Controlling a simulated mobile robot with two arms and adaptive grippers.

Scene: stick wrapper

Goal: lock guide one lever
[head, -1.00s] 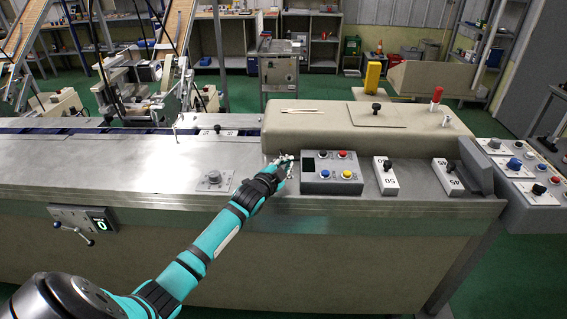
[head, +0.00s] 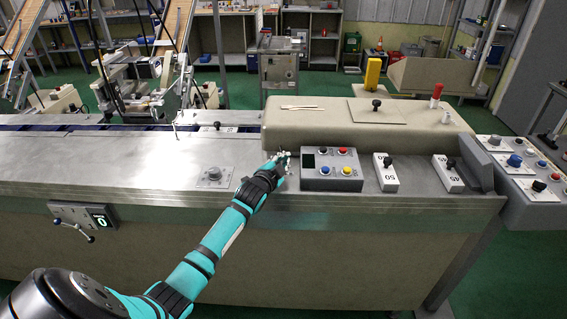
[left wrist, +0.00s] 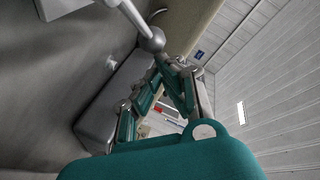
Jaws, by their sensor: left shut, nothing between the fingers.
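My left gripper (head: 283,157) is shut and empty, at the left end of a grey button box (head: 310,183) on the machine's metal top. In the left wrist view, the green fingers (left wrist: 165,68) come together beside a pale metal rod with a ball (left wrist: 152,40). The rod is close to the fingertips; I cannot tell whether they touch, or whether it is the guide one lever. In the head view the gripper largely hides this spot. My right gripper is not in view.
Black-knobbed levers stand on white plates marked 50 (head: 387,178) and 45 (head: 447,178). Another small white plate (head: 228,129) sits at the back edge. A round knob (head: 213,173) is on the metal top at left. A beige cover (head: 310,122) rises behind the gripper.

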